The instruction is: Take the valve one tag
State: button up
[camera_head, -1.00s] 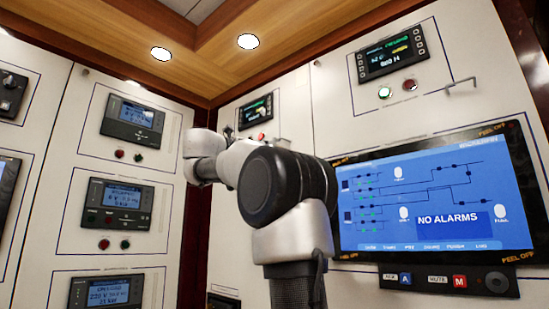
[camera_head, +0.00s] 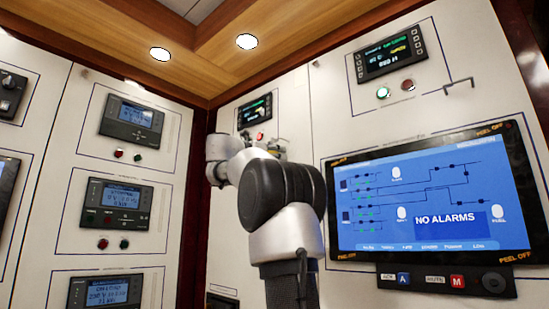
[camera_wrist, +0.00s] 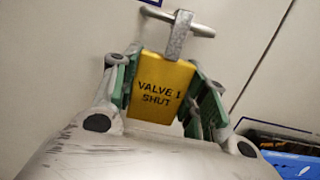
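The valve one tag (camera_wrist: 160,88) is a yellow plate reading "VALVE 1 SHUT" in the wrist view. It hangs upright, slightly tilted, below a grey strap at a metal T-shaped bar (camera_wrist: 190,24) on the white panel. My gripper (camera_wrist: 165,85) has one green-padded finger on each side of the tag. The fingers are spread about as wide as the tag, close to its side edges; firm contact cannot be made out. In the head view my arm reaches to the back panel, and the fingers and tag are too small and partly hidden to make out.
A large blue screen (camera_head: 430,205) reading "NO ALARMS" is right of my arm. A small display (camera_head: 254,112) sits above my wrist. Another display (camera_head: 390,53) and a grey hook (camera_head: 459,86) are at upper right. Several meters line the left panel (camera_head: 145,178).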

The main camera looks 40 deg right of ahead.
jog(key=shift+c, duration=1.3)
jog(key=shift+r, duration=0.1)
